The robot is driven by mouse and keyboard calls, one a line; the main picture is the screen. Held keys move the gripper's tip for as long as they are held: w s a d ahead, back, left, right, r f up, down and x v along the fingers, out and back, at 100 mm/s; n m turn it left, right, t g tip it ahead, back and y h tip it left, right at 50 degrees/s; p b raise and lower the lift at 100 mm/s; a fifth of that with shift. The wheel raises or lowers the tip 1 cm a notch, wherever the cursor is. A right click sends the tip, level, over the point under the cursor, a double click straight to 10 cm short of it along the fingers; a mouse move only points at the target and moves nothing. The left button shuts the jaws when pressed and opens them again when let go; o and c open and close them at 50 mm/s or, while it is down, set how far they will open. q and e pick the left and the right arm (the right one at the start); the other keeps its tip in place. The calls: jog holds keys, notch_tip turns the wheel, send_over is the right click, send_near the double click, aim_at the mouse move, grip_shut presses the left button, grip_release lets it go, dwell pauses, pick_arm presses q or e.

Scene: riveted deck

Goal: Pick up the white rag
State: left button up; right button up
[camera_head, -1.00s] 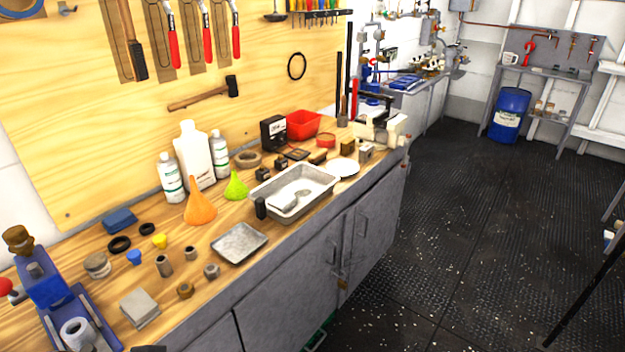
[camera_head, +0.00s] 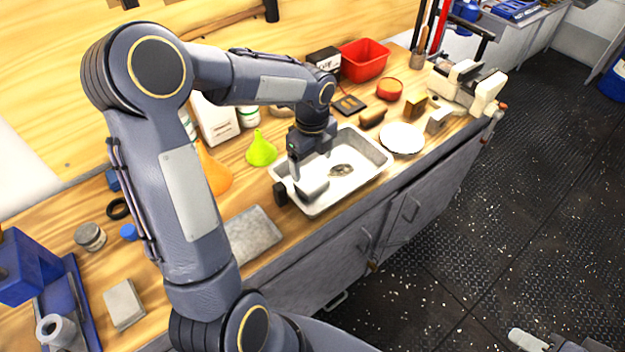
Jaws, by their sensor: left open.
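A flat, roundish white piece (camera_head: 401,138) lies on the wooden bench right of the metal tray; it looks most like the white rag, though I cannot be sure. My left gripper (camera_head: 308,165) is open and points down over the metal tray (camera_head: 374,161), left of the white piece and apart from it. A grey block-like thing (camera_head: 312,190) and a dark oval (camera_head: 342,170) show in the tray below the gripper. At the bottom right edge, a grey part (camera_head: 540,341) may be my right gripper; its jaws do not show clearly.
A red bin (camera_head: 363,60), a red round tin (camera_head: 389,89), a brown block (camera_head: 415,106) and a white machine (camera_head: 465,88) stand around the white piece. Green (camera_head: 261,149) and orange (camera_head: 216,174) funnels stand left of the tray. The bench's front edge is close.

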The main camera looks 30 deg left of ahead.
aim_at(312, 181)
pick_arm(q)
jog(key=shift+f, duration=0.5)
jog(key=shift+m, duration=0.3)
jog(key=f, duration=0.3)
jog(key=f+p, duration=0.1)
jog(key=f, duration=0.3)
jog(key=shift+w+a+f, duration=0.1)
jog(key=shift+w+a, duration=0.1)
jog(key=c, duration=0.6)
